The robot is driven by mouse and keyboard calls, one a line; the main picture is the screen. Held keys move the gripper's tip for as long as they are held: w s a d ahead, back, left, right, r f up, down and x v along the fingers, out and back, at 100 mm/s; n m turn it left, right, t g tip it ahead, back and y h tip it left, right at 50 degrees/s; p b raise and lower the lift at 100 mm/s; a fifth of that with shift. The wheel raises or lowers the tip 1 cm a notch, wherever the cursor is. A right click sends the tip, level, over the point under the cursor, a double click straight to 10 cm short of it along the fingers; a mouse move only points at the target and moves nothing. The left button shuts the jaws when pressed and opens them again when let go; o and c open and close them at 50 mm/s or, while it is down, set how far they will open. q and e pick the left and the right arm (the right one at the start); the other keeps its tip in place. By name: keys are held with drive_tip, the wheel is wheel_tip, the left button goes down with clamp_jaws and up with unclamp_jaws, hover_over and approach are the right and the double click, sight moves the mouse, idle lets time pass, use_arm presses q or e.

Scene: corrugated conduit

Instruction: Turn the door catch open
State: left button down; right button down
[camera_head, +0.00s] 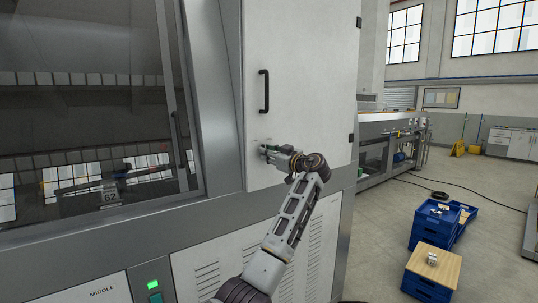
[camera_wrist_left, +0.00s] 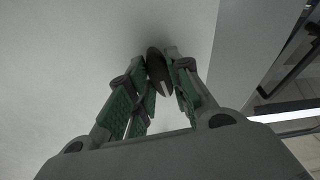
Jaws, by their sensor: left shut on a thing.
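The white cabinet door (camera_head: 286,46) is closed flush in the machine's front, with a black vertical bar handle (camera_head: 264,91) on its left side. My left gripper (camera_head: 268,151) is at the lower left part of the door, below that handle. In the left wrist view the green-padded fingers (camera_wrist_left: 158,88) are shut on the door catch (camera_wrist_left: 156,66), a small dark rounded piece with a pale mark, against the white door face. In the head view the gripper hides most of the catch. My right gripper is not in view.
A glass door (camera_head: 80,110) with its own dark handle (camera_head: 177,130) is to the left. Blue crates (camera_head: 428,258) stand on the floor at right, one topped with a wooden board. A dark cable lies on the floor (camera_head: 441,195). The floor between is open.

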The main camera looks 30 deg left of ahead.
use_arm(q)
drive_tip(key=m+t+p, duration=0.1)
drive_tip(key=m+p, duration=0.3)
drive_tip(key=m, duration=0.9)
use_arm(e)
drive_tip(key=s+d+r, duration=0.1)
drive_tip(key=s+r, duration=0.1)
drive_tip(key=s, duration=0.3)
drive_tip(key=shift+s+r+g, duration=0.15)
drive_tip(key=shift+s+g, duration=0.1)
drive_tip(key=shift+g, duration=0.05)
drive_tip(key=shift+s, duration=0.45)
use_arm(q)
drive_tip(key=c, duration=1.3)
unclamp_jaws()
